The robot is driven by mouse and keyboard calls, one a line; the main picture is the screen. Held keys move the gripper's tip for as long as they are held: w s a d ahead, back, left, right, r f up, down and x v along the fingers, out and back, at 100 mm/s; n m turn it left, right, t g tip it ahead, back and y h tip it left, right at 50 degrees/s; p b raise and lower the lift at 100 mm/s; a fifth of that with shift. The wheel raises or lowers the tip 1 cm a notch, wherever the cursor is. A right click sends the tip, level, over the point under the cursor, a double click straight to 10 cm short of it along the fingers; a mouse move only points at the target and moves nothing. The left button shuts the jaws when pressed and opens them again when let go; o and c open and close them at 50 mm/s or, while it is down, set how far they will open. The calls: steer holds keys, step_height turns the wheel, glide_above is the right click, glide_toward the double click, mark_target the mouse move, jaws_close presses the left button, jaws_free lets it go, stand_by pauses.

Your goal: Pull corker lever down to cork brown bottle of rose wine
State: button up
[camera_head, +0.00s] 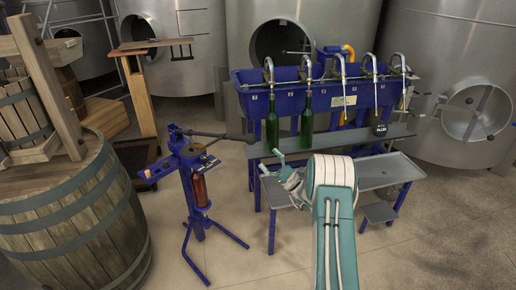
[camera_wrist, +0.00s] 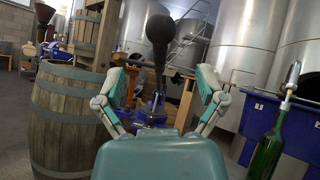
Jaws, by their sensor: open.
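The blue floor corker (camera_head: 187,160) stands on its tripod legs left of centre. Its dark lever (camera_head: 215,134) sticks out nearly level to the right, with the grip end in front of the filler's trough. The brown bottle of rose wine (camera_head: 199,188) stands upright inside the corker, under its head. My gripper (camera_head: 271,161) is open and empty, below and right of the lever's end. In the wrist view the lever's dark knob (camera_wrist: 160,28) points toward me, between and above the spread fingers of my gripper (camera_wrist: 160,82). No contact shows.
The blue bottle filler (camera_head: 340,95) stands behind my arm, with green bottles (camera_head: 271,124) under its spouts. A metal tray table (camera_head: 385,172) is at the right. A large wooden barrel (camera_head: 75,215) stands left of the corker. Floor in front of the corker is clear.

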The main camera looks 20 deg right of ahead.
steer(key=shift+v, duration=1.75)
